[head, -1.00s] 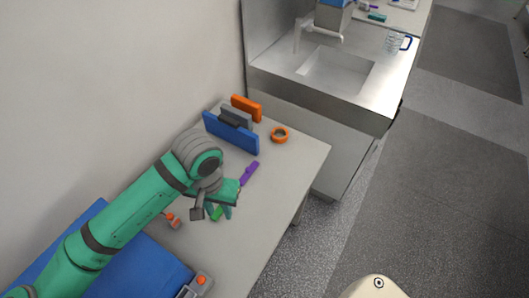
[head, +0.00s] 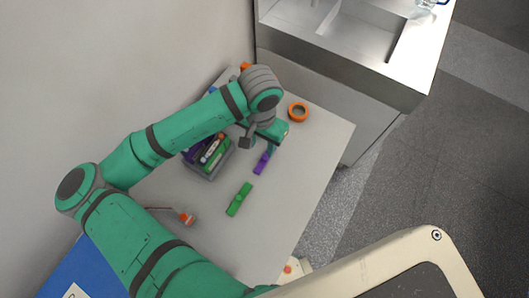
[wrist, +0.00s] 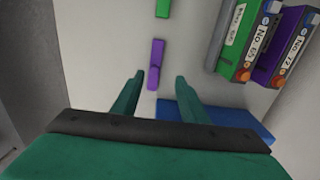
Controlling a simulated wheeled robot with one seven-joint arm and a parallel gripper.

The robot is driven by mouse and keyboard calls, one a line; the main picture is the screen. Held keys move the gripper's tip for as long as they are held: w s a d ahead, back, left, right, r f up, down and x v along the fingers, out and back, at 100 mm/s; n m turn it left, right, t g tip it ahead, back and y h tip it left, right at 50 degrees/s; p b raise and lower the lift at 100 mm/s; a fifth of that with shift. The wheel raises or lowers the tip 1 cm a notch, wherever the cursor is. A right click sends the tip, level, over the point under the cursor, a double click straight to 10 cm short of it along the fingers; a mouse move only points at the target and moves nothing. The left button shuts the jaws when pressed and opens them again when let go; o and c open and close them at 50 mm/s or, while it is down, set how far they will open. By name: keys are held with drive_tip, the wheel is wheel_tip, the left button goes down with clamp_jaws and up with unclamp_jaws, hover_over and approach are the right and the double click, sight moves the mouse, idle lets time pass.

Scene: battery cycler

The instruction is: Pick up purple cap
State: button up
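The purple cap (head: 262,163) is a small narrow purple bar lying on the pale table. In the wrist view the purple cap (wrist: 156,65) appears just ahead of the fingertips, its near end between them in the picture. My gripper (wrist: 160,79) is open and empty, its two green fingers spread apart. In the head view my gripper (head: 272,146) is over the table, just beyond the cap's far end. The height of the fingertips above the table is hard to tell.
A similar green cap (head: 239,199) lies nearer on the table. A grey holder (head: 211,176) with green and purple labelled batteries (wrist: 240,42) stands left of the caps. An orange ring (head: 298,112) lies at the far right. The table's right side is clear.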

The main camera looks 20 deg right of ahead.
sight(264, 157)
drive_tip(key=shift+s+a+f, duration=0.1)
drive_tip(key=shift+s+f, duration=0.15)
drive_tip(key=shift+f, duration=0.3)
drive_tip(key=shift+s+d+f, duration=0.25)
drive_tip(key=shift+s+f, duration=0.05)
drive_tip(key=shift+f, duration=0.2)
drive_tip(key=f, duration=0.4)
drive_tip(key=shift+s, duration=0.2)
drive_tip(key=shift+w+f, duration=0.1)
drive_tip(key=shift+f, duration=0.35)
drive_tip(key=shift+w, duration=0.1)
clamp_jaws()
